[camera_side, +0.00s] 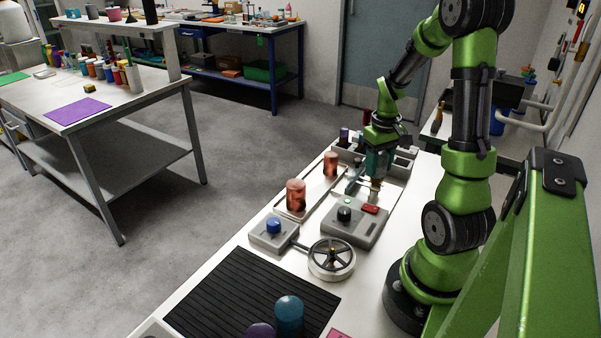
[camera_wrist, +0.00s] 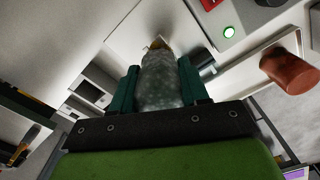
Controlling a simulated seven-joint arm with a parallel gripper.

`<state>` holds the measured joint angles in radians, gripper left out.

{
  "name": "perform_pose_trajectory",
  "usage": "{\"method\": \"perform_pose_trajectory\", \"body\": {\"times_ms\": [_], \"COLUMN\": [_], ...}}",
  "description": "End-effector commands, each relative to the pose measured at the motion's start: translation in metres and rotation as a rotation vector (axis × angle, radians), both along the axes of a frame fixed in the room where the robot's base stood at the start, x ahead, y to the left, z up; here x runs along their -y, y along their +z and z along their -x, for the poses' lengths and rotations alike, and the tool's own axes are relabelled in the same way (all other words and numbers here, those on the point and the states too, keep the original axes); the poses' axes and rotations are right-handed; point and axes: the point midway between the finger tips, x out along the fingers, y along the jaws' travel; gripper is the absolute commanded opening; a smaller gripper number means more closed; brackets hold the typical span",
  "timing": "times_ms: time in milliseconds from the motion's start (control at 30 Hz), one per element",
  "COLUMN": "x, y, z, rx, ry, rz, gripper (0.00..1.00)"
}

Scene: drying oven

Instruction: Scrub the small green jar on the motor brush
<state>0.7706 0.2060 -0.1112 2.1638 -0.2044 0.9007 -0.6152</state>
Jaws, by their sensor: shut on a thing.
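My gripper (camera_side: 378,163) points down over the far part of the white bench in the side view. In the wrist view its two teal fingers (camera_wrist: 160,84) are shut on a speckled grey-green jar (camera_wrist: 170,92), one finger on each side. In the side view the jar is mostly hidden by the fingers. A small tan and brown piece (camera_side: 375,186) shows just below them; I cannot tell if it is the brush or part of the jar. A yellowish bit (camera_wrist: 157,44) shows at the jar's far end in the wrist view. Whether they touch is unclear.
A grey control box (camera_side: 352,222) with a black knob, lit green lamp (camera_wrist: 228,31) and red switch stands close by. Two rusty-orange jars (camera_side: 296,196) (camera_side: 331,164) stand to the left. A handwheel (camera_side: 331,259), black ribbed mat (camera_side: 245,298) and teal jar (camera_side: 289,314) are nearer the camera.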

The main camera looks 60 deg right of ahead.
Motion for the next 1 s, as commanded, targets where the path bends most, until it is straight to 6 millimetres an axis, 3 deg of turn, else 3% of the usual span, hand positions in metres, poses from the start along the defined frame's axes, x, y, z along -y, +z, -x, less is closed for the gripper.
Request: {"method": "perform_pose_trajectory", "body": {"times_ms": [600, 1000], "x": [0.000, 0.000], "y": [-0.030, -0.032], "z": [0.001, 0.000], "rx": [-0.002, -0.001], "ry": [0.000, 0.000], "rz": [-0.001, -0.001], "gripper": [0.16, 0.16]}}
